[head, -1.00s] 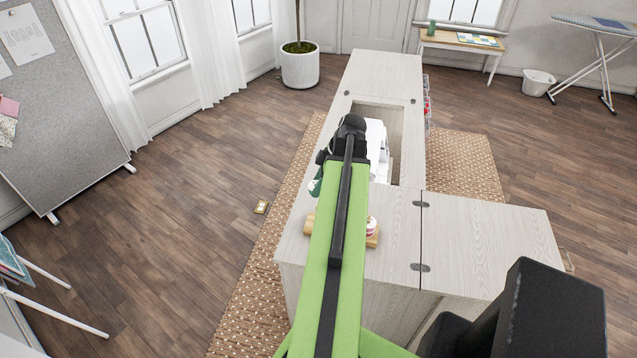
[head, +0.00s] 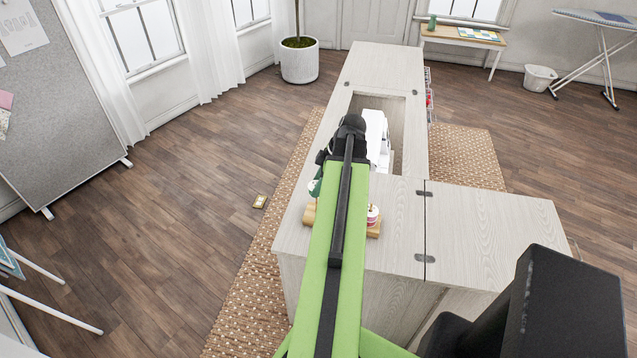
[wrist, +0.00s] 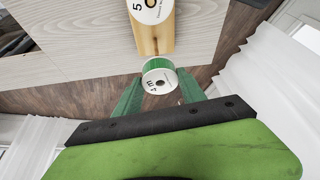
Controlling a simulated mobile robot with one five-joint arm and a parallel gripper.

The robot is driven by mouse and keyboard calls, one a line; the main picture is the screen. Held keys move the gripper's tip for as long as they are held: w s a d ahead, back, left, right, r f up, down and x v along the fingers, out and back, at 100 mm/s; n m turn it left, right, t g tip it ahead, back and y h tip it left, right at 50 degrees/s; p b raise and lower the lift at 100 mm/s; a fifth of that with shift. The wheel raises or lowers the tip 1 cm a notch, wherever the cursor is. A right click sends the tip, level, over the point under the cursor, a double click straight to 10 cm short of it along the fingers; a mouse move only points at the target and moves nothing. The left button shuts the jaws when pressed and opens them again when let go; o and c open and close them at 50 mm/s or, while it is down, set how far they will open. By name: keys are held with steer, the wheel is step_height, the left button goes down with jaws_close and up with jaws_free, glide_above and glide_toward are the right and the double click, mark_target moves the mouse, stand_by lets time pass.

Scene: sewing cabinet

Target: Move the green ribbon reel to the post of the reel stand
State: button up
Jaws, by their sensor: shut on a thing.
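My gripper (wrist: 158,92) has dark green fingers and is shut on the green ribbon reel (wrist: 160,78), which has white faces with print and a green ribbon band. A small part of the reel (head: 313,187) shows left of my arm in the head view. The wooden reel stand (wrist: 153,42) lies just beyond the held reel in the wrist view. In the head view the stand (head: 310,216) sits on the cabinet's near end, partly hidden behind my arm. I cannot make out its bare post.
A white-faced reel marked 5 (wrist: 150,10) is on the stand. A pink-and-white reel (head: 373,214) shows right of my arm. The pale wood cabinet (head: 395,255) has an open well with a white sewing machine (head: 377,138). A small yellowish item (head: 260,201) lies on the floor left.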

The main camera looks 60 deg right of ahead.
steer(key=shift+f, duration=0.3)
steer(key=shift+f+b, duration=1.3)
steer(key=shift+b, duration=0.15)
steer(key=o, duration=1.4)
steer(key=p+v, duration=1.6)
steer(key=v, duration=0.1)
steer(key=shift+r, duration=0.2)
